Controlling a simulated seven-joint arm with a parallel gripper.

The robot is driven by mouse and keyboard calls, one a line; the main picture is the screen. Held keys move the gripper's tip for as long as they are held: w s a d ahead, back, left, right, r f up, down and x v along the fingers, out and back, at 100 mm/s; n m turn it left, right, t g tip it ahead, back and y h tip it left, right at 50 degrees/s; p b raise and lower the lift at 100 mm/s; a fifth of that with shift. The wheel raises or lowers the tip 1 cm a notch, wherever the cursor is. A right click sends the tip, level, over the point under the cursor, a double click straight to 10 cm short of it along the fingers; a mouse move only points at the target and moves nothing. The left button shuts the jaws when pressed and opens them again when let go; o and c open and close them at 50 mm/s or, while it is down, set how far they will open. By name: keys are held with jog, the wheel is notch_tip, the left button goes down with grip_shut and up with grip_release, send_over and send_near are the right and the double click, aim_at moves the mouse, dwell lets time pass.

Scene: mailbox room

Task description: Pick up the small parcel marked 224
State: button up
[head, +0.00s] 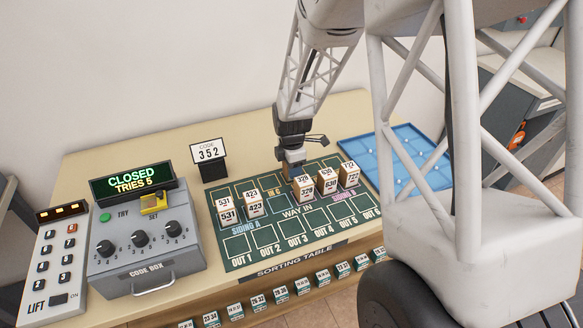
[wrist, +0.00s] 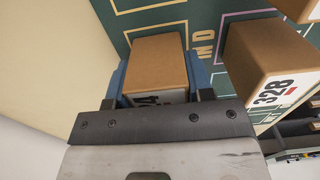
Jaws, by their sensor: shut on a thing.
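The small parcel (wrist: 158,58) is a brown box between the blue finger pads of my gripper (wrist: 159,76) in the wrist view. Its white label shows only "24"; the gripper's dark bar hides the rest. In the head view my gripper (head: 292,160) is over the far part of the green sorting table mat (head: 265,237), behind parcel 328. The held parcel is mostly hidden there. I cannot tell whether it is clear of the mat.
Parcel 328 (head: 303,189) stands close to the right of the held parcel, also in the wrist view (wrist: 265,65). Parcels 630 (head: 327,184) and 722 (head: 349,176) stand farther right; 423 (head: 254,205) and 531 (head: 228,212) stand left. The OUT squares are empty. A blue tray (head: 380,150) lies right.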

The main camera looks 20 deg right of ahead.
notch_tip(320, 180, up, 10)
jog(key=shift+f, duration=0.1)
dwell(0.5)
jog(key=shift+a, duration=0.1)
dwell(1.0)
